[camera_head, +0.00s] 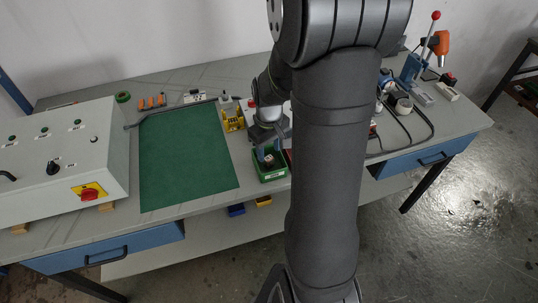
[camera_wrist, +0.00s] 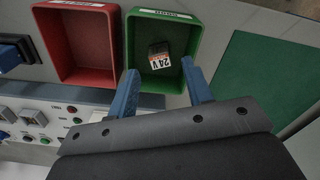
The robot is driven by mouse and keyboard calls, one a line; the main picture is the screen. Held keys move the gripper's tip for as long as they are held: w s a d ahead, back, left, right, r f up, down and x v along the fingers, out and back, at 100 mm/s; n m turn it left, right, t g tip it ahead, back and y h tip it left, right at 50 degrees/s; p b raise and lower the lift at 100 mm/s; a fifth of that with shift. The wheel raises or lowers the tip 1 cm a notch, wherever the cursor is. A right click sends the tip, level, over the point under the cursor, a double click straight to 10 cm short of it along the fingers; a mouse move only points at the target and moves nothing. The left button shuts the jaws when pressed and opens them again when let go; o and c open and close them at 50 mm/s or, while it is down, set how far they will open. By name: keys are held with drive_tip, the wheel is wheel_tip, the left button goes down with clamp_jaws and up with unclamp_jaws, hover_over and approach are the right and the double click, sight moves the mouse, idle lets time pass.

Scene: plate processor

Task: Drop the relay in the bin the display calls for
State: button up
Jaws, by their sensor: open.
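The relay (camera_wrist: 159,57) is a small dark block with a white and orange label reading "24 V". It lies inside the green bin (camera_wrist: 198,42), near the middle of its floor in the wrist view. The red bin (camera_wrist: 112,52) stands beside the green one and looks empty. My gripper (camera_wrist: 158,80) has its two blue fingers spread apart at the near side of the green bin, with nothing between the tips. In the head view the green bin (camera_head: 270,178) is under my gripper (camera_head: 268,152), and my arm hides most of the red bin. No display reading is legible.
A green mat (camera_head: 185,155) lies left of the bins. A grey control box (camera_head: 60,155) stands at the table's left. A panel with buttons (camera_wrist: 35,118) shows in the wrist view.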

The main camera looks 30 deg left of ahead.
sight(269, 158)
wheel_tip(269, 158, up, 8)
drive_tip(key=shift+r, duration=0.2)
drive_tip(key=shift+f, duration=0.1)
wheel_tip(269, 158, down, 12)
drive_tip(key=shift+r, duration=0.9)
idle(0.3)
